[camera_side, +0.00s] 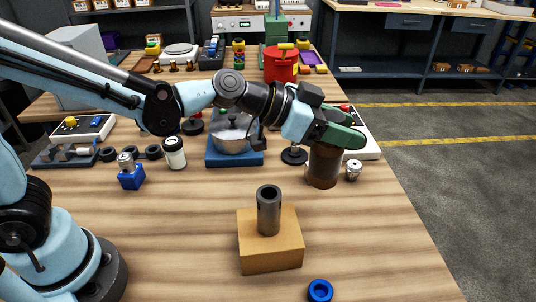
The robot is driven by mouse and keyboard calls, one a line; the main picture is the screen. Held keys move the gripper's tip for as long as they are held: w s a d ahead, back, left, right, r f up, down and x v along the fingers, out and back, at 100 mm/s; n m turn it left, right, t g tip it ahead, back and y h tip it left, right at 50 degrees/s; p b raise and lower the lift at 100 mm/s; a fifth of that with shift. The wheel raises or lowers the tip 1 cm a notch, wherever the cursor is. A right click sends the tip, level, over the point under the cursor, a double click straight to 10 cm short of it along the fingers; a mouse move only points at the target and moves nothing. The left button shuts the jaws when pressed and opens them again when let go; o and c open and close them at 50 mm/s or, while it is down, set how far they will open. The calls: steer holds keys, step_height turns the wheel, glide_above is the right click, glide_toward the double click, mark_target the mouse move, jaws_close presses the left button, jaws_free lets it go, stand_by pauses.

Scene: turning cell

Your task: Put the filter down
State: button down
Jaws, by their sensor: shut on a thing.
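My gripper (343,137), with green fingers, is at the right of the table and points downward to the right. It is shut on a dark brown cylinder, which looks like the filter (322,168). The filter is upright below the fingers, and its top is hidden by them. Its lower end is at or close to the wooden table top; I cannot tell whether it touches.
A small silver part (353,170) stands just right of the filter. A grey metal tube (268,212) stands on a wooden block (270,252) in front. A blue ring (320,290) lies near the front edge. A white box (362,140) is behind the filter. The front right table is clear.

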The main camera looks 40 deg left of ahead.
steer(key=s+a+r+m+g+h, duration=0.2)
steer(key=a+r+m, duration=0.15)
steer(key=a, duration=0.95)
step_height(320, 180, down, 14)
steer(key=shift+w+a+n, duration=0.15)
steer(key=shift+a+n, duration=0.1)
steer(key=shift+n, duration=0.2)
steer(key=c, duration=0.5)
jaws_free()
steer(key=shift+f, duration=0.15)
